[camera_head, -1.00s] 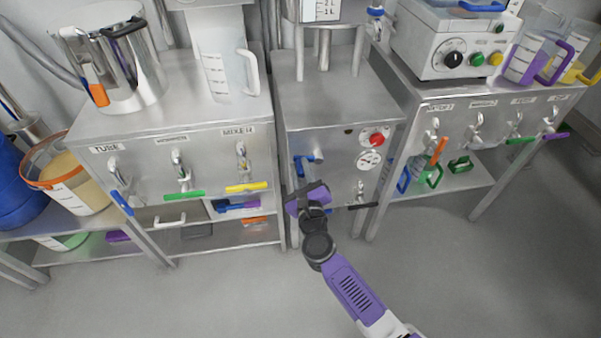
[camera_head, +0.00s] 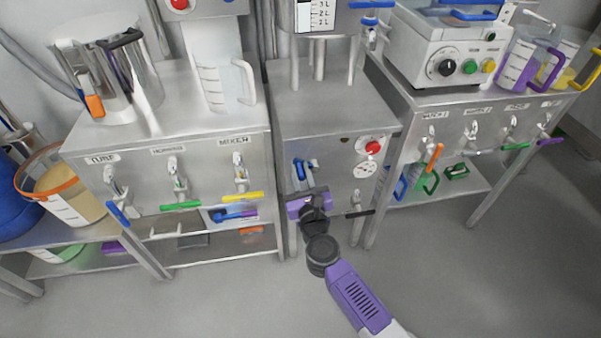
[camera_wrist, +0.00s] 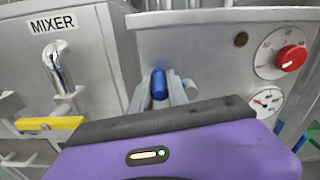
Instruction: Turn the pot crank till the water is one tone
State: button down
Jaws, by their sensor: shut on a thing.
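A crank with a blue handle (camera_wrist: 160,86) is on the front of the middle steel cabinet (camera_head: 335,150). My gripper (camera_wrist: 163,92) is shut on this blue handle, with a grey finger on each side of it. In the head view my purple gripper (camera_head: 307,190) is at the cabinet's front, and the blue handle (camera_head: 299,170) shows just above it. The rest of the crank is mostly hidden. A steel vessel with a litre scale (camera_head: 318,18) stands on legs on this cabinet. Its contents and the water's tone cannot be seen.
A red knob (camera_wrist: 291,58) and a gauge (camera_wrist: 266,102) are right of the handle. A black-handled tap (camera_head: 356,207) is below them. The left cabinet has a mixer tap with a yellow lever (camera_wrist: 50,123). The grey floor (camera_head: 220,305) in front is clear.

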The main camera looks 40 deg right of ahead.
jog(key=c, duration=1.3)
grip_release()
jog(key=shift+v, duration=3.95)
